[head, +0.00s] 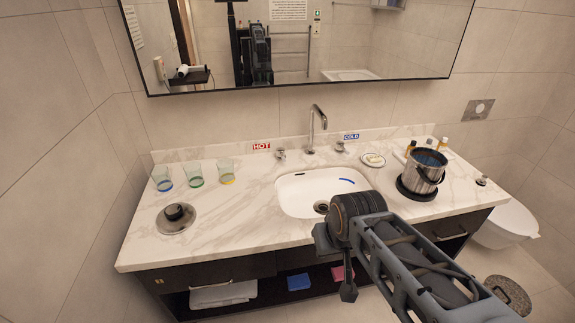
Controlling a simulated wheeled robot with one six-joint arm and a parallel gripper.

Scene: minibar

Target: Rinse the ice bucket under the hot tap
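The ice bucket (423,174), metallic with a dark band and a handle, stands upright on a dark round base (401,189) on the counter, right of the sink. Its inside looks bluish. The white sink (300,190) is set in the middle of the marble counter, with a curved metal tap (312,125) behind it. A red HOT label (261,146) is by the left tap handle (280,153); a blue COLD label (351,136) is by the right handle (340,146). My gripper (345,285) is in front of the sink, partly hidden by my arm; its opening is unclear.
Three glasses (195,174) and a metal disc with a black knob (175,218) are on the left counter. A blue strip (347,181) lies at the sink. A soap dish (372,160) and small bottles (442,144) are at right. A mirror (300,45) hangs above.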

